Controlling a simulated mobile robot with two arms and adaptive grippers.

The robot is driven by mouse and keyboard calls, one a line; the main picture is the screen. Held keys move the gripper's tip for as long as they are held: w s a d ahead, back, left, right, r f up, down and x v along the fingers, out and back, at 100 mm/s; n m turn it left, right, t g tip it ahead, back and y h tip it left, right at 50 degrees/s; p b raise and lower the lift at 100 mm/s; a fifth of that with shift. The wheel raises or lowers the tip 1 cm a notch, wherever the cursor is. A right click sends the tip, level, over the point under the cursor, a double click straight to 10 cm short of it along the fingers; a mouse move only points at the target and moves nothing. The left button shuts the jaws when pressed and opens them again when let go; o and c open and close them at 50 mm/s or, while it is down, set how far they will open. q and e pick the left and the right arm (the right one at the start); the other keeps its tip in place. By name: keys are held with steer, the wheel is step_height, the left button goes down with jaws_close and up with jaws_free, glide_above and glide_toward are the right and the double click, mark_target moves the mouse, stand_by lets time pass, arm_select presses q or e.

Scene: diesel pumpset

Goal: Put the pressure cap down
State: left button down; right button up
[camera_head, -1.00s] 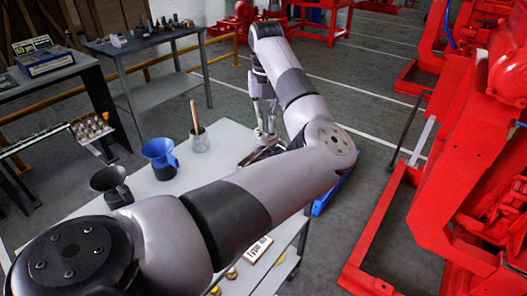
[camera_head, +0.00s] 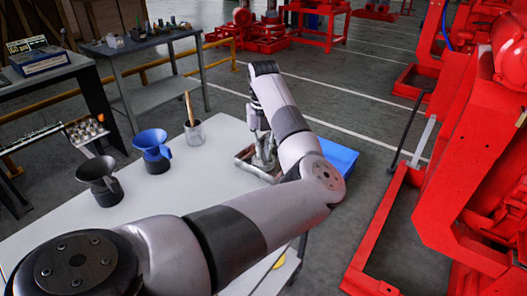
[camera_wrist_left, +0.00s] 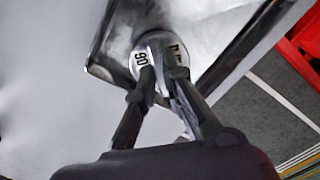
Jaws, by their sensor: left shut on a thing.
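My left gripper (camera_head: 263,160) is shut on the pressure cap and points down at a shallow metal tray (camera_head: 243,158) on the white table (camera_head: 222,172). In the left wrist view the fingers (camera_wrist_left: 160,68) close on the round, silver pressure cap (camera_wrist_left: 140,58), which has dark markings on its face. The cap lies over the inside of the tray (camera_wrist_left: 203,30), near one corner. I cannot tell whether it touches the tray floor. In the head view the cap is too small to make out. My right gripper is not in view.
A blue funnel-like jug (camera_head: 153,148), a dark jug (camera_head: 100,180) and a cup with a wooden-handled tool (camera_head: 195,130) stand left of the tray. A blue bin (camera_head: 338,157) is behind my arm. Red machinery (camera_head: 460,190) stands at right. The white table's middle is clear.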

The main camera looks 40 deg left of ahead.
mark_target(263, 154)
arm_select(q)
steer(key=shift+s+f, duration=0.1)
steer(key=c, duration=1.7)
jaws_free()
steer(key=shift+r, duration=0.45)
step_height(263, 154, up, 12)
steer(key=p, duration=0.6)
steer(key=shift+f+p, duration=0.25)
steer(key=shift+p, duration=0.05)
steer(key=shift+f, duration=0.1)
